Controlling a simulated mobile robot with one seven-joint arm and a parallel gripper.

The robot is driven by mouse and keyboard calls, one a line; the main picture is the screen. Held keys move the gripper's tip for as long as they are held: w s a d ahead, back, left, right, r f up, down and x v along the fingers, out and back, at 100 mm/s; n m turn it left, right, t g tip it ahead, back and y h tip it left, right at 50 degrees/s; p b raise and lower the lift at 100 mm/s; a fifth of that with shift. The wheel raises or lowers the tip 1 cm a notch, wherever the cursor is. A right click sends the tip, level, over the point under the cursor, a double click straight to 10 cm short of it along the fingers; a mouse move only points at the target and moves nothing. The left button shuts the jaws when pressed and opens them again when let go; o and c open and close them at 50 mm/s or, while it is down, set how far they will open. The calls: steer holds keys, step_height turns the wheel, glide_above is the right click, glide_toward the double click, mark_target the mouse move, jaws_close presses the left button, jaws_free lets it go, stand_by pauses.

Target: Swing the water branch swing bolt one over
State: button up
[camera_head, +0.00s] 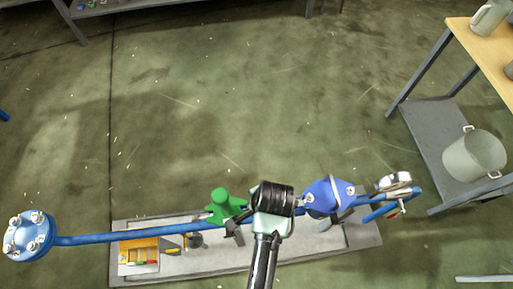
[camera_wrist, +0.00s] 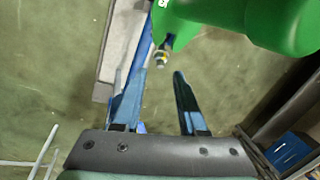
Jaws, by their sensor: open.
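In the wrist view my gripper (camera_wrist: 160,78) is open, its two blue-grey fingers apart with nothing between them. A small bolt-like piece (camera_wrist: 162,55) with a light and yellowish end shows just beyond the fingertips, beside a large green body (camera_wrist: 235,22). I cannot tell whether this piece is swing bolt one. In the head view the green fitting (camera_head: 224,205) sits on a blue pipe (camera_head: 130,237), just left of my arm's black wrist. The bolt is too small to make out there, and my wrist hides part of the pipe.
A blue flanged body (camera_head: 325,197) and a round gauge (camera_head: 396,182) stand right of my wrist. A bolted blue flange (camera_head: 29,235) ends the pipe at left. A grey tray (camera_head: 215,268) lies below.

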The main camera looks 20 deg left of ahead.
steer(key=x, duration=0.6)
steer(key=shift+a+f+b, duration=0.1)
steer(key=shift+f+b, duration=0.1)
steer(key=shift+b, duration=0.1)
jaws_close()
